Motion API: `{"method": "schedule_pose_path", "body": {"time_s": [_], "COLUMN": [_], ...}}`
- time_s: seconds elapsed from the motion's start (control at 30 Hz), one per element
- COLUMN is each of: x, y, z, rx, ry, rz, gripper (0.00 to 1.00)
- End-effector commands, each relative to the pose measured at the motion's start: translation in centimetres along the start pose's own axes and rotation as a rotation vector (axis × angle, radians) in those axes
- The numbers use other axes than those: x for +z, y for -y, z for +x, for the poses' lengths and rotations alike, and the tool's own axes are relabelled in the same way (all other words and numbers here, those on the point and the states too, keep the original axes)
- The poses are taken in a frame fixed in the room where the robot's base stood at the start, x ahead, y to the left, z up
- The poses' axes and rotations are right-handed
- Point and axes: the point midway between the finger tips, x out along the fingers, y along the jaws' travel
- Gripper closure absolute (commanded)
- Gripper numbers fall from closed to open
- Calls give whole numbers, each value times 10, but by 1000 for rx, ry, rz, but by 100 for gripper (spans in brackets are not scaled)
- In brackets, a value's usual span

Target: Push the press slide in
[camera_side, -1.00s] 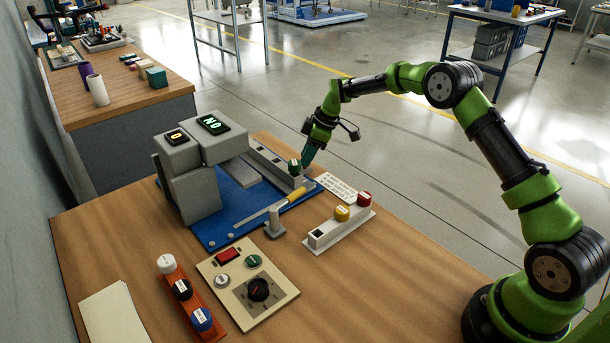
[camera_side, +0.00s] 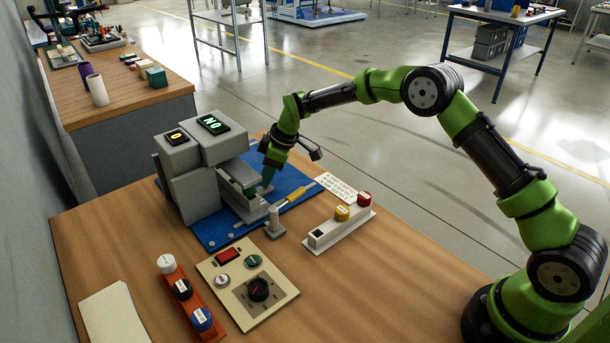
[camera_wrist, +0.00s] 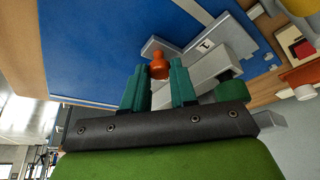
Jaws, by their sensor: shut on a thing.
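The grey press (camera_side: 190,175) stands on a blue base plate (camera_side: 293,178). Its grey slide (camera_side: 245,205) lies partly under the press head, with its near part sticking out at the front. A dark green round piece (camera_wrist: 230,92) is beside my right finger in the wrist view. My gripper (camera_side: 266,180) is low at the slide's right side. In the wrist view its teal fingers (camera_wrist: 160,88) stand on either side of an orange knob (camera_wrist: 159,66), shut on it. A grey part labelled 1 (camera_wrist: 206,44) lies just beyond. The knob is hidden in the side view.
A post (camera_side: 274,222) with a yellow-handled rod (camera_side: 301,194) stands close to the slide. A white block with yellow and red knobs (camera_side: 340,228), a beige control panel (camera_side: 248,283) and a red strip with several knobs (camera_side: 184,295) are nearer. The right front table is clear.

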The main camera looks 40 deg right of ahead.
Motion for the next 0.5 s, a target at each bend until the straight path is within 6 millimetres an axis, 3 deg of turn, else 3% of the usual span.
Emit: {"method": "schedule_pose_path", "body": {"time_s": [0.4, 0.43, 0.5], "x": [-10, -10, -10], "y": [10, 10, 10], "z": [3, 3, 3], "rx": [-3, -3, -3], "ry": [-6, -6, -5], "rz": [-1, -2, -2], "gripper": [100, 68, 58]}}
